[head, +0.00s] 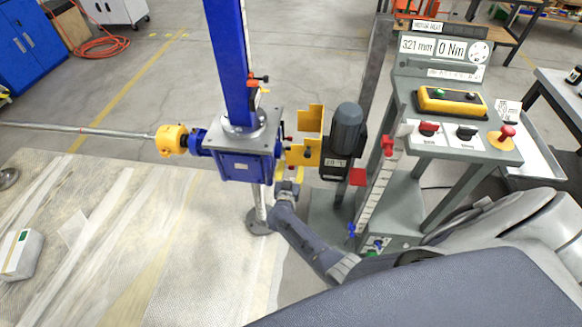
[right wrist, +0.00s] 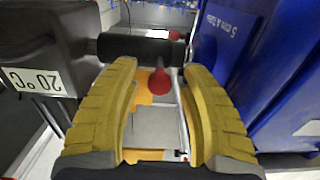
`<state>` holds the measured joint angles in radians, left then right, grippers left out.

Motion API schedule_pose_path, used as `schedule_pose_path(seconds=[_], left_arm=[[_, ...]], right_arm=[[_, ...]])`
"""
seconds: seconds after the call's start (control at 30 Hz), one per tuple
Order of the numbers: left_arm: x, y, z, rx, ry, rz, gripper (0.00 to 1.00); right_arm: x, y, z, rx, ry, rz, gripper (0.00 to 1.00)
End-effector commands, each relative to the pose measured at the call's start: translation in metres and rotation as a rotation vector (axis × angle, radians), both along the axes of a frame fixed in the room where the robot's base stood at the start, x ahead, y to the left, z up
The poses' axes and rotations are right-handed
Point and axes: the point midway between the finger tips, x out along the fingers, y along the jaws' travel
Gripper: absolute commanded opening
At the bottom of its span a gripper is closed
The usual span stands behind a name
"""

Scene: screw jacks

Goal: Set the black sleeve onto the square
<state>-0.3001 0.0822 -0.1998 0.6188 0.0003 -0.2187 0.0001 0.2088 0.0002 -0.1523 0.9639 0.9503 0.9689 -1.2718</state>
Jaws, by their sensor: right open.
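In the right wrist view a black sleeve (right wrist: 142,47) lies crosswise beyond my fingertips, between a dark motor unit (right wrist: 35,50) and a blue jack housing (right wrist: 275,75). My right gripper (right wrist: 160,66) is open, its yellow fingers apart with nothing clamped between them. In the head view the right gripper (head: 288,187) is small and partly hidden, just below the gap between the blue jack housing (head: 247,158) and the motor (head: 346,130). I cannot make out the sleeve clearly there. The square is not distinguishable in either view. My left gripper is not in view.
A yellow guard (head: 308,130) stands open between housing and motor. A red-tipped lever (right wrist: 158,80) shows between my fingers. A control console (head: 455,110) stands at the right. A yellow coupling (head: 172,140) with a long rod is left of the jack.

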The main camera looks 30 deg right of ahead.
Motion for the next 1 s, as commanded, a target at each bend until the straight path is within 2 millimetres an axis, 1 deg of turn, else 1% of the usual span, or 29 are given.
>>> schedule_pose_path(seconds=[0.17,0.5,0.7,0.83,1.0], left_arm=[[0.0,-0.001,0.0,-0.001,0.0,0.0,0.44],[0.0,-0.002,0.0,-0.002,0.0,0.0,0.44],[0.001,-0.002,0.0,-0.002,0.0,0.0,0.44],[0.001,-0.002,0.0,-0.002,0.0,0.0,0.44],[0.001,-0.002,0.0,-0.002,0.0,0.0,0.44]], right_arm=[[-0.011,0.009,-0.001,0.003,0.0,0.001,0.44],[-0.059,0.042,-0.001,0.004,0.001,-0.001,0.44],[-0.082,0.058,-0.001,0.003,0.0,0.0,0.44],[-0.091,0.065,-0.001,0.001,0.001,0.001,0.44],[-0.097,0.069,0.0,0.001,-0.001,0.0,0.44]])
